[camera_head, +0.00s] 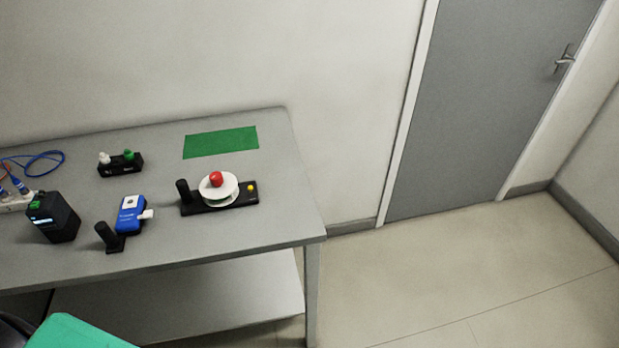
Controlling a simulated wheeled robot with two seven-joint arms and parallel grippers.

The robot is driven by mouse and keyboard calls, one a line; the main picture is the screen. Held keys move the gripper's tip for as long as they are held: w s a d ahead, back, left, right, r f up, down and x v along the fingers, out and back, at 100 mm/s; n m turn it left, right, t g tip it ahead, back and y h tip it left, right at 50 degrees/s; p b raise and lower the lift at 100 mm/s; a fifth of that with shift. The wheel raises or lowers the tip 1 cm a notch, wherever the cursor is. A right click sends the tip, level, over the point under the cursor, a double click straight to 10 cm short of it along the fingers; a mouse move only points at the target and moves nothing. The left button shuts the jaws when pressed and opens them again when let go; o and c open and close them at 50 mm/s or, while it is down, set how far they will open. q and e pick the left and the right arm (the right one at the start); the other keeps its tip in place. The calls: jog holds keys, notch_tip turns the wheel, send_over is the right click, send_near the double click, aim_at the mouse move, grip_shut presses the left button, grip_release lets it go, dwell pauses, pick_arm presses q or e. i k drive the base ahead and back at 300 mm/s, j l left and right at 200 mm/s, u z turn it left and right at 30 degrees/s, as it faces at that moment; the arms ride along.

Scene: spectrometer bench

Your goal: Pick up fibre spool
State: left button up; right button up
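A white round disc-like piece with a red knob on top (217,180) is the only spool-like thing I see, and I take it for the fibre spool. It sits on a black base (247,198) with a black upright post at its left end and a yellow button at its right. A little green shows under the disc's front edge. The base stands on the right part of the grey table (200,241). Neither of my grippers is in view.
Left of it are a blue device (128,221), a black post (110,238), a black box (53,217), a black holder (121,164) and blue cables (45,156). A green mat (221,142) lies bare behind. A teal thing (75,333) is at bottom left. Right floor is clear.

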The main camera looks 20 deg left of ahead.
aim_at(196, 202)
jog(key=i+l+z, duration=0.15)
jog(key=z, duration=0.25)
jog(key=i+l+z, duration=0.15)
jog(key=z, duration=0.25)
jog(key=i+l+z, duration=0.1)
jog(key=z, duration=0.25)
jog(key=i+l+u, duration=0.15)
jog(key=i, duration=0.2)
jog(key=i+u, duration=0.1)
jog(key=i, duration=0.2)
jog(key=i+u, duration=0.15)
jog(key=u, duration=0.25)
jog(key=i+u, duration=0.1)
jog(key=u, duration=0.35)
jog(key=i+l+u, duration=0.15)
jog(key=u, duration=0.25)
jog(key=i+l+u, duration=0.1)
jog(key=u, duration=0.35)
jog(key=i+l+u, duration=0.1)
jog(key=u, duration=0.35)
jog(key=i+l+u, duration=0.1)
jog(key=u, duration=0.4)
jog(key=l+u, duration=0.15)
jog(key=u, duration=0.3)
jog(key=i+l+u, duration=0.1)
jog(key=u, duration=0.35)
